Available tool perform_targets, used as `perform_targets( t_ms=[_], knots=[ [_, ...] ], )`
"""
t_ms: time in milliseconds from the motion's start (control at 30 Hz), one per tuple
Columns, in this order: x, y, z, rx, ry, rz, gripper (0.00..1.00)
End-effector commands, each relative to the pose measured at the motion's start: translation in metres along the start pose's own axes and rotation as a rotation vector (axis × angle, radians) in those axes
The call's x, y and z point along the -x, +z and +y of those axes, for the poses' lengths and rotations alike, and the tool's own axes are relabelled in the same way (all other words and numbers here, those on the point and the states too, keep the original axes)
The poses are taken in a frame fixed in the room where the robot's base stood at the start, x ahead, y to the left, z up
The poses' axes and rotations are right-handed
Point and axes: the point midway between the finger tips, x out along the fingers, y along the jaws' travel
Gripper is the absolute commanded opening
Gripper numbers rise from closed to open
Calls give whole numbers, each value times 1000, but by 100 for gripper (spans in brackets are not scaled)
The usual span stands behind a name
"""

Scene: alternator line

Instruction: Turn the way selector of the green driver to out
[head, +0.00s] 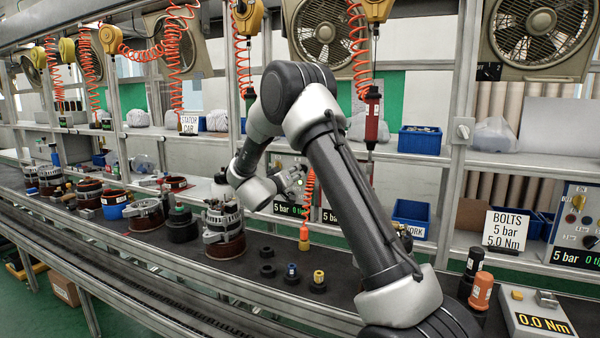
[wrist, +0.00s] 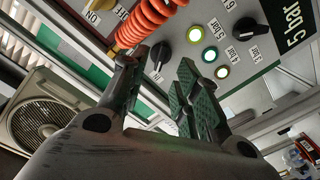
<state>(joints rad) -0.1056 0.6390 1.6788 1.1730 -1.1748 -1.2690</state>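My gripper (wrist: 158,66) is open; its two dark fingers stand apart before a grey control panel (wrist: 188,12) with a green edge band. Between and beyond the fingertips is a black knob (wrist: 160,55) with an "IN" label (wrist: 157,77) below it. I cannot tell whether the fingers touch the knob, or which way it points; any "OUT" label is hidden. In the head view my gripper (head: 298,187) is at the panel behind the bench, small and partly hidden by the arm.
An orange coiled hose (wrist: 145,22) crosses the panel close to the left finger. Another black knob (wrist: 247,28) with bar labels and several round lamps (wrist: 209,54) sit to the right. A red driver (head: 372,115) hangs nearby. Sockets (head: 291,273) and an alternator (head: 222,228) stand on the bench.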

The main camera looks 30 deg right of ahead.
Motion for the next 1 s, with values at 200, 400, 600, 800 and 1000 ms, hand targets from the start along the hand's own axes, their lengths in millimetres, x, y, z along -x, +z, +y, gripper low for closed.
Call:
perform_targets(
  t_ms=[200, 400, 600, 800, 1000],
  knots=[
    [-38, 0, 0, -3, 1, 0, 31],
    [-54, 0, 0, -1, -1, 1, 31],
    [-55, 0, 0, -2, -3, 1, 31],
    [-55, 0, 0, -2, -3, 1, 6],
    [-55, 0, 0, -2, -3, 1, 0]
  ],
)
